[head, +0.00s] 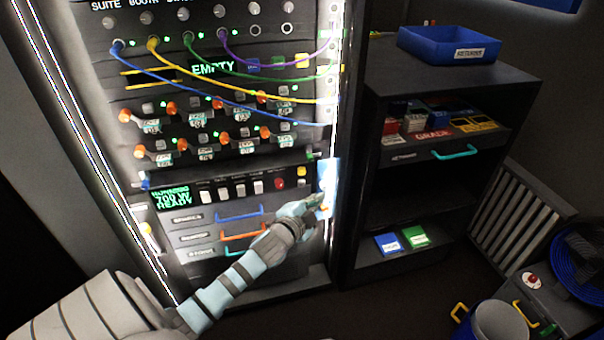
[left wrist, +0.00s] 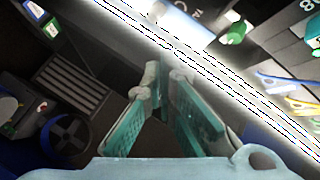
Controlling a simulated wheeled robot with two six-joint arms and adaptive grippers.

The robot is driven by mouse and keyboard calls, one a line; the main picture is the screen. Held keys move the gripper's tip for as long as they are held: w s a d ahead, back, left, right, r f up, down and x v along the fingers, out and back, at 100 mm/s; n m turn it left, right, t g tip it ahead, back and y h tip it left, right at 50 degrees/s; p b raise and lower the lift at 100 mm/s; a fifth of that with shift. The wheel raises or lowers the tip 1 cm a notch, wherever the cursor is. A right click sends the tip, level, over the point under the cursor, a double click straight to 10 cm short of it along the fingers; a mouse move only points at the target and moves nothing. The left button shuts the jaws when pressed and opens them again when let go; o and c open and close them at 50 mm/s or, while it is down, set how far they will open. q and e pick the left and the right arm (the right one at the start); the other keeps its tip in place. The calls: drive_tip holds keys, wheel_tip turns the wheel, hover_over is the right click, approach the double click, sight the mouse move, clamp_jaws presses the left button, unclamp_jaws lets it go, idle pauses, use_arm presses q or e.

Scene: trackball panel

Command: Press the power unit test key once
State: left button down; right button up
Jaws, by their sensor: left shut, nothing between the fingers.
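The power unit (head: 172,198) is a dark strip low in the rack, with a green display reading "RUNNING 700 W READY". Several pale switches (head: 232,188), a red button (head: 279,184) and a yellow button (head: 301,171) sit to the right of the display. I cannot read which one is the test key. My left gripper (head: 319,203) is at the rack's lower right edge, right of and below these buttons, over the bright strip. In the left wrist view its fingers (left wrist: 165,76) are shut and empty, in front of the rack's edge. My right gripper is out of view.
Cables (head: 240,90) cross the rack above. A dark shelf cabinet (head: 452,79) with a blue returns tray (head: 450,44) stands close on the right. A bright light strip (left wrist: 200,72) runs along the rack edge.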

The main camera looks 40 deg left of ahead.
sight(302, 171)
use_arm(q)
drive_tip(key=w+a+b, duration=0.4)
drive_tip(key=w+a, duration=0.1)
drive_tip(key=a, duration=0.2)
drive_tip(key=shift+b, duration=0.35)
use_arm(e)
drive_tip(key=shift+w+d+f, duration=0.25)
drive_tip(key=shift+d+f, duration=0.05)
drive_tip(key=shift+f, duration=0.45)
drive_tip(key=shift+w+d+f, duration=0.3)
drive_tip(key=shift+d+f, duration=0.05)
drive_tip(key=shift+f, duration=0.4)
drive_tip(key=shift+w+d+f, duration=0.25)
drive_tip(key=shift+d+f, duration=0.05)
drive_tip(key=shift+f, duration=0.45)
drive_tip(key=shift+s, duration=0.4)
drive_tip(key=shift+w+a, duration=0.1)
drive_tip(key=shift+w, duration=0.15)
use_arm(q)
drive_tip(key=shift+w+a, duration=0.1)
drive_tip(key=shift+a, duration=0.05)
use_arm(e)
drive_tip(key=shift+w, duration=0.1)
use_arm(q)
drive_tip(key=shift+w+a, duration=0.15)
drive_tip(key=shift+a, duration=0.1)
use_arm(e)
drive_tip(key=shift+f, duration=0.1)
